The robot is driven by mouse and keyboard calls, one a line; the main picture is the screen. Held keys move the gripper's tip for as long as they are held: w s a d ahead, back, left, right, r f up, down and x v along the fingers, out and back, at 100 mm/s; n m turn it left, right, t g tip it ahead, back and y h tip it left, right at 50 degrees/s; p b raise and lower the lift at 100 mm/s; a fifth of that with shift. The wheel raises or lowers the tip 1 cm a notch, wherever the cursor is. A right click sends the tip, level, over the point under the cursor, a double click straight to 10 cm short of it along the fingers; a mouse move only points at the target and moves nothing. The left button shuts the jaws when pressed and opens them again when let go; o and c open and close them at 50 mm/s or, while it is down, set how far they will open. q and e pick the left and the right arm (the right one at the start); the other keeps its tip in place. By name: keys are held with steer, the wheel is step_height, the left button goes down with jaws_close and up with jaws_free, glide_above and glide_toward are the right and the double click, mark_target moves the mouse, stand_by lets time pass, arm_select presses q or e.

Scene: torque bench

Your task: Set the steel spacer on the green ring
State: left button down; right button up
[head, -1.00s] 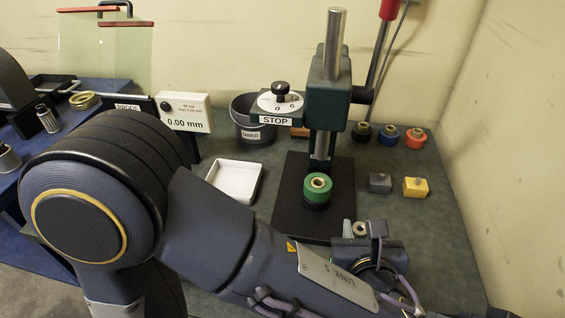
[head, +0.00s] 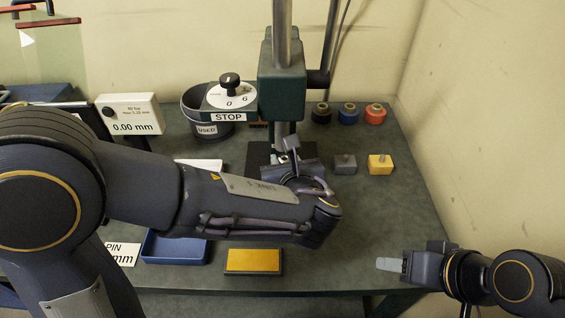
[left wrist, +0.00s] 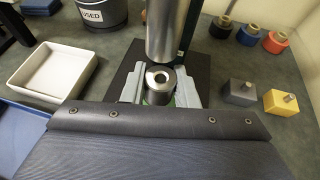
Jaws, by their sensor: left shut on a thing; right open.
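The steel spacer (left wrist: 158,77), a short silver cylinder with a central hole, stands upright between the pale grey fingers of my left gripper (left wrist: 158,91), which is shut on it. A sliver of the green ring (left wrist: 174,101) shows just below the spacer. I cannot tell whether the two touch. In the head view my left gripper (head: 283,158) is at the press base, and my arm hides the ring. My right gripper (head: 390,264) is open and empty above the bench's front right edge.
The steel press ram (left wrist: 163,30) hangs close above the spacer. The black press base (left wrist: 120,85) lies below. A white tray (left wrist: 20,80) is at left, a grey block (head: 344,163) and a yellow block (head: 380,164) at right. The right front bench is clear.

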arm_select(q)
steer(key=shift+w+a, duration=0.1)
steer(key=shift+w, duration=0.45)
steer(key=shift+w+a+f, duration=0.1)
steer(key=shift+w+f, duration=0.2)
steer(key=shift+f, duration=0.6)
steer(key=shift+w+f, duration=0.25)
steer(key=shift+f, duration=0.6)
steer(key=shift+f+b, duration=0.15)
steer(key=shift+b, duration=0.25)
steer(key=c, duration=1.1)
jaws_free()
steer(key=shift+c, duration=0.2)
